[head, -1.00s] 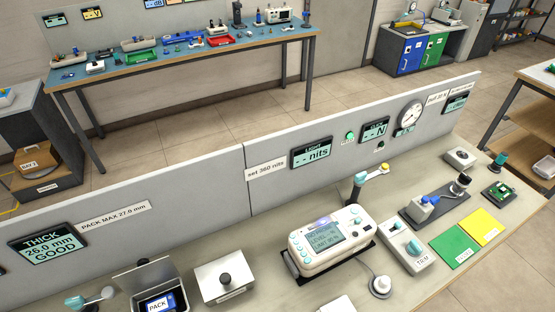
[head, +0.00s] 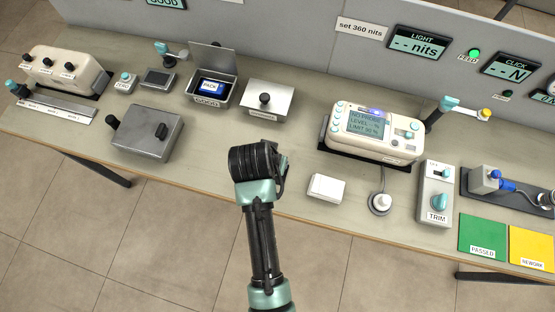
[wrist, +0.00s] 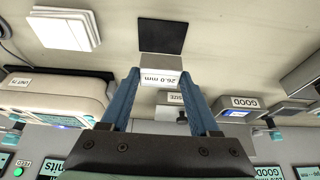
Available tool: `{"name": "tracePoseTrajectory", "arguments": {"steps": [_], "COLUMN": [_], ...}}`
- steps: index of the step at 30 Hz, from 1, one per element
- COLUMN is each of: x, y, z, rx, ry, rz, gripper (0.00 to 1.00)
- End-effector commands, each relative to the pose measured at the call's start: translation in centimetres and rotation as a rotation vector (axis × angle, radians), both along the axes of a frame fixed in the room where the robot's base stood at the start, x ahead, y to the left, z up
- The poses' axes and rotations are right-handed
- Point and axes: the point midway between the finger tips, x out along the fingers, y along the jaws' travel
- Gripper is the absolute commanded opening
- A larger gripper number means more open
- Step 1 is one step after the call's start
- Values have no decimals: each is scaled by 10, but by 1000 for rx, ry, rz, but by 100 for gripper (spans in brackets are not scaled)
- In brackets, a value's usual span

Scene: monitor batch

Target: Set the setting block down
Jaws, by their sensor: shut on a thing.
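The setting block (wrist: 161,70), a pale block labelled "26.0 mm", is between the blue fingers of my gripper (wrist: 160,76) in the wrist view. The gripper is shut on it. A dark square (wrist: 163,36) lies on the bench just beyond the block in that view. I cannot tell whether the block touches the bench. In the head view my gripper (head: 257,165) is over the front of the bench, and its body hides the block and the dark square.
A white box (head: 326,188) stands to the right of my gripper. A grey fixture (head: 146,133) is to the left. The bench front edge is close.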

Motion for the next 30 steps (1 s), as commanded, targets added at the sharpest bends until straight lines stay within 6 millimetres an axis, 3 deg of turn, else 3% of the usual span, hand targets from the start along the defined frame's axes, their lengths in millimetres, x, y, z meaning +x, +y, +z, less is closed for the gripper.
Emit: {"name": "tracePoseTrajectory", "arguments": {"steps": [12, 25, 26, 30], "x": [0, 0, 0, 0], "y": [0, 0, 0, 0], "z": [-51, -59, -60, -59], "rx": [0, 0, 0, 0], "ry": [-1, -3, -1, -1], "rz": [0, -1, -1, -1], "gripper": [0, 0, 64, 89]}}
